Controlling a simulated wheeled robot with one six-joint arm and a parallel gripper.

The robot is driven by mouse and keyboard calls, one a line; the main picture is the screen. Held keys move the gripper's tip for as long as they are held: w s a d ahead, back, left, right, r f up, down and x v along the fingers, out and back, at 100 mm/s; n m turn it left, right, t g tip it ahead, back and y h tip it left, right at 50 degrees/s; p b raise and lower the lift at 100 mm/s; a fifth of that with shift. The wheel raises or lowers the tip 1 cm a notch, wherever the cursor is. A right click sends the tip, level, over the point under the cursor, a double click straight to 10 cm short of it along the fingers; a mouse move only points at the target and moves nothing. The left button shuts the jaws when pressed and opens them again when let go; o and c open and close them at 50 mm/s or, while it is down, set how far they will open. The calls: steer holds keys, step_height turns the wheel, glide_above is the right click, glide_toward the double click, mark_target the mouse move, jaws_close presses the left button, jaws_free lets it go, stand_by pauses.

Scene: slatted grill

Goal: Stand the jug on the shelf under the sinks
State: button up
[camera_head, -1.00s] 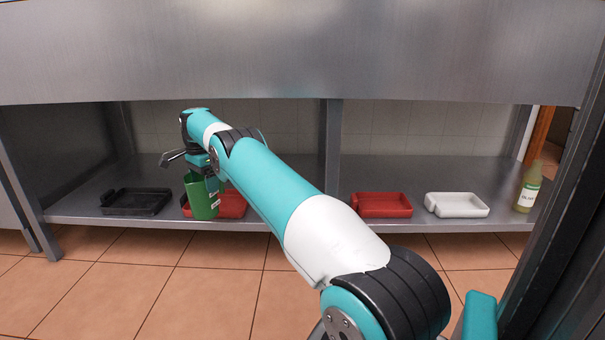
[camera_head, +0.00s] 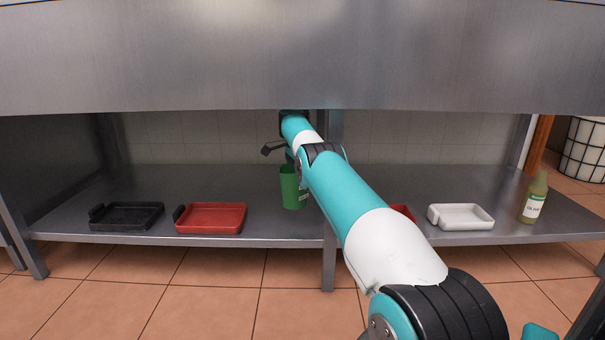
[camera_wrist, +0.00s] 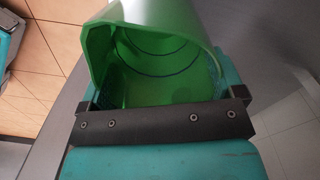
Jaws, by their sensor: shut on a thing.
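The green jug (camera_head: 291,188) is upright over the steel shelf (camera_head: 150,187) under the sinks, between the left red tray and the middle post. I cannot tell whether its base touches the shelf. My gripper is mostly hidden behind my arm in the head view. In the wrist view my gripper (camera_wrist: 165,105) is shut on the jug (camera_wrist: 160,45), with a finger on either side of it; the jug's open mouth faces the camera and it looks empty.
On the shelf, a black tray (camera_head: 127,216) and a red tray (camera_head: 211,218) lie left. Another red tray (camera_head: 402,213) is mostly behind my arm. A white tray (camera_head: 461,217) and a labelled bottle (camera_head: 535,197) stand right. A post (camera_head: 329,260) supports the middle; the sink front (camera_head: 300,60) hangs low above.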

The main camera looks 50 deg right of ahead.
mark_target(298, 194)
steer(key=shift+f+b, duration=2.7)
steer(key=shift+f, duration=0.55)
steer(key=shift+f+b, duration=0.6)
steer(key=shift+f, duration=0.1)
steer(key=o, duration=0.7)
steer(key=shift+r, duration=0.1)
